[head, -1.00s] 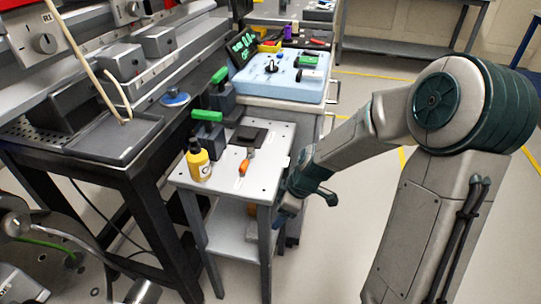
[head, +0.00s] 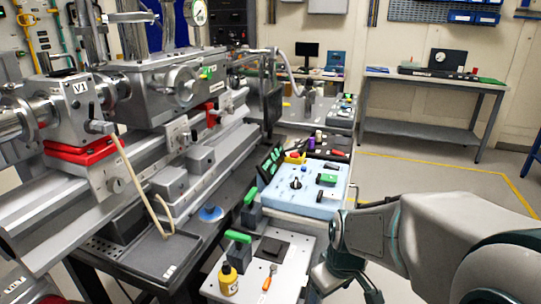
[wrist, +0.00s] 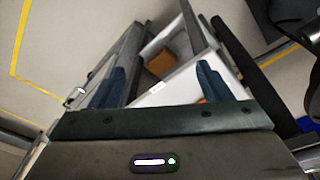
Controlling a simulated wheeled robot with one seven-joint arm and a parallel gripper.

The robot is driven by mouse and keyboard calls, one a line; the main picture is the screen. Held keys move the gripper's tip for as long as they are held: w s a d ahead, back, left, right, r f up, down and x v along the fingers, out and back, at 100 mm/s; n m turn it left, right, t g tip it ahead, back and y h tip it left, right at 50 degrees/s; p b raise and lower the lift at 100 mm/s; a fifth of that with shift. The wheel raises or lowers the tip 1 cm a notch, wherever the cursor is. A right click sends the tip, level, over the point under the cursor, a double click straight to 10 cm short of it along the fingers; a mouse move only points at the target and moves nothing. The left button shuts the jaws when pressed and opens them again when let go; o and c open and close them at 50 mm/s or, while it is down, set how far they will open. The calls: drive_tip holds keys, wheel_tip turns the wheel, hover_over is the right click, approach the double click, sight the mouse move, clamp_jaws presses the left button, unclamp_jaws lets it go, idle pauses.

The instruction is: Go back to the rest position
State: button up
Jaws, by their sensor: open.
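My gripper (wrist: 163,84) is open in the wrist view, with its two blue fingers apart and nothing held between them. It points down beside a small pale cart (head: 249,258), whose edge and an orange-brown block (wrist: 160,62) show past the fingers. In the head view my arm reaches in from the lower right and bends down at the wrist. The fingertips cannot be made out clearly there.
The cart carries a yellow bottle (head: 228,280), an orange-handled tool (head: 268,281) and a dark pad (head: 271,248). A light-blue panel (head: 310,188) stands behind it. A beamline rig (head: 150,90) fills the left. Open floor (head: 410,172) lies towards the far workbench (head: 434,82).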

drive_tip(key=s+r+m+p, duration=0.3)
drive_tip(key=r+p, duration=0.2)
drive_tip(key=r, duration=0.4)
drive_tip(key=s+d+r+m+t+p, duration=0.1)
drive_tip(key=s+r+p, duration=0.3)
drive_tip(key=r, duration=0.6)
drive_tip(key=shift+s+d+m+p, duration=0.3)
drive_tip(key=shift+m+p, duration=0.55)
drive_tip(key=shift+m, duration=0.05)
